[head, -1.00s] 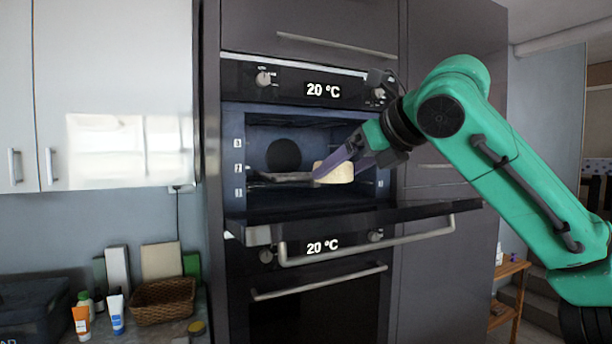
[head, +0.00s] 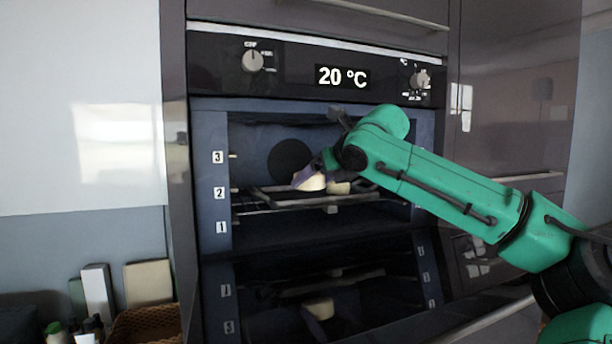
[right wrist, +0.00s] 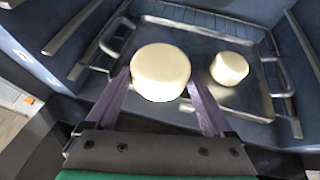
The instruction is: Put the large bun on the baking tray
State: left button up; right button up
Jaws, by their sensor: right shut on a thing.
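The large bun (right wrist: 160,72), pale and round, is between the two purple fingers of my right gripper (right wrist: 158,88), which is shut on it. In the head view the large bun (head: 313,183) and my right gripper (head: 306,177) are inside the open oven, over the baking tray (head: 262,199). The metal baking tray, with wire handles, also shows in the right wrist view (right wrist: 205,45). I cannot tell whether the large bun touches it. A smaller bun (right wrist: 229,68) sits on the tray, right of the large one. My left gripper is not in view.
The tray rests on a rack at level 2 of the oven (head: 218,192). The oven side walls stand close on both sides. The lowered oven door (head: 330,285) lies below and mirrors the inside. A basket (head: 145,325) is at the lower left.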

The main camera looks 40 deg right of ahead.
jog(key=w, duration=0.1)
jog(key=w+d+f, duration=0.1)
jog(key=w, duration=0.1)
jog(key=w+p, duration=0.1)
jog(key=w, duration=0.1)
jog(key=shift+w+d+f, duration=0.15)
jog(key=shift+d, duration=0.15)
jog(key=shift+s+a+f, duration=0.25)
jog(key=shift+s+f, duration=0.05)
jog(key=shift+f, duration=0.25)
jog(key=shift+s+a+f, duration=0.25)
jog(key=shift+s+f, duration=0.05)
jog(key=shift+f, duration=0.2)
jog(key=shift+d, duration=0.1)
jog(key=shift+w+d+f, duration=0.1)
jog(key=shift+f, duration=0.05)
jog(key=o, duration=1.1)
jog(key=shift+w+f, duration=0.1)
jog(key=shift+w, duration=0.05)
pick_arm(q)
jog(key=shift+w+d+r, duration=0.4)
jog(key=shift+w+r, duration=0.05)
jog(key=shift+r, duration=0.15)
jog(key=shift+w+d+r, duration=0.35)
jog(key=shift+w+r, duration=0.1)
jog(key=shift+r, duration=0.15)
